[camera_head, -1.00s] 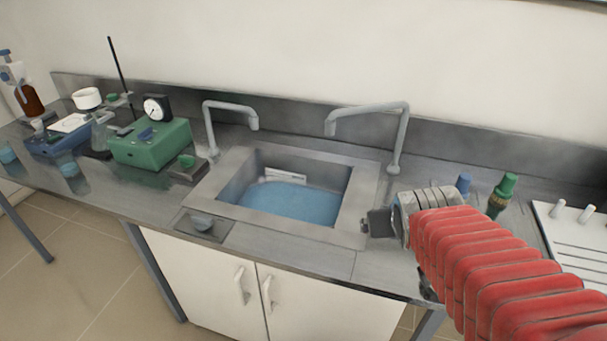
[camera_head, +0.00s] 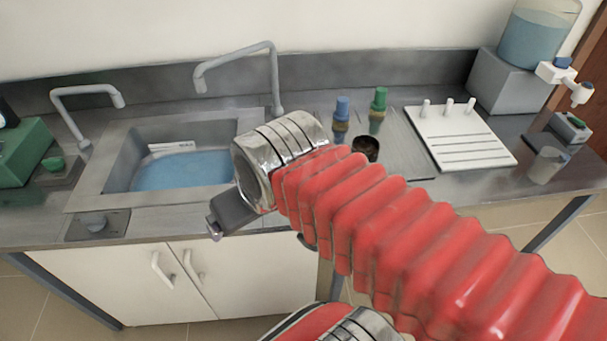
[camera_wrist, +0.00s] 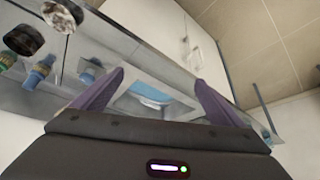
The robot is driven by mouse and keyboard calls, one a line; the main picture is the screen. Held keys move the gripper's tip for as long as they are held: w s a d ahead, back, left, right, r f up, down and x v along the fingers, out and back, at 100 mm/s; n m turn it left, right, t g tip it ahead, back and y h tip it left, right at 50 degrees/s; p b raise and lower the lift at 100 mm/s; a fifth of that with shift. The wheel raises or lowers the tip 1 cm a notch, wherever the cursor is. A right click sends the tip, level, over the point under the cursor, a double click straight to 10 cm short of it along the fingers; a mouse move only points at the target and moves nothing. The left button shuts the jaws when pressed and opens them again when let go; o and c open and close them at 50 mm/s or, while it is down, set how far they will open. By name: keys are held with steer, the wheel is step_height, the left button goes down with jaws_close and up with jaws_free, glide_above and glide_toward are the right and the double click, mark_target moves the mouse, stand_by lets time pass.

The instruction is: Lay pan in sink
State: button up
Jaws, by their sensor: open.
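The sink (camera_head: 215,125) is a steel basin set in the bench, with blue water at its bottom. It also shows in the wrist view (camera_wrist: 178,108), seen between my fingers. My gripper (camera_head: 216,226) is at the sink's front right corner in the head view. In the wrist view its two purple fingers (camera_wrist: 158,80) stand wide apart with nothing between them. I cannot surely tell which thing is the pan. A small dark round vessel (camera_head: 366,147) stands right of the sink, partly hidden by my arm. A dark round thing (camera_wrist: 23,40) shows at the wrist view's upper left.
Blue- and green-topped bottles (camera_head: 379,105) and a white pegged board (camera_head: 460,140) stand to the right. A water container (camera_head: 538,35) is at far right. A green box (camera_head: 22,155) is at left.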

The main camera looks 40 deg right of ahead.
steer(key=shift+d, duration=0.1)
steer(key=w+d+f+m, duration=0.3)
steer(key=d+f+m, duration=0.2)
steer(key=d+m, duration=0.6)
steer(key=w+d+f+m, duration=0.2)
steer(key=d+f+m, duration=0.2)
steer(key=d+m, duration=0.6)
steer(key=w+d+m+t+h, duration=0.1)
steer(key=d+m+h, duration=0.3)
steer(key=d+m, duration=1.7)
steer(key=shift+d+t+h, duration=0.2)
steer(key=shift+t+h, duration=0.1)
steer(key=shift+t, duration=0.3)
steer(key=shift+w+f, duration=0.1)
steer(key=shift+f, duration=0.05)
glide_toward(365, 148)
steer(key=shift+w+d+f, duration=0.15)
steer(key=shift+w+d, duration=0.2)
steer(key=shift+w, duration=0.25)
steer(key=shift+w+d+f, duration=0.15)
steer(key=shift+w+d, duration=0.15)
steer(key=shift+w, duration=0.3)
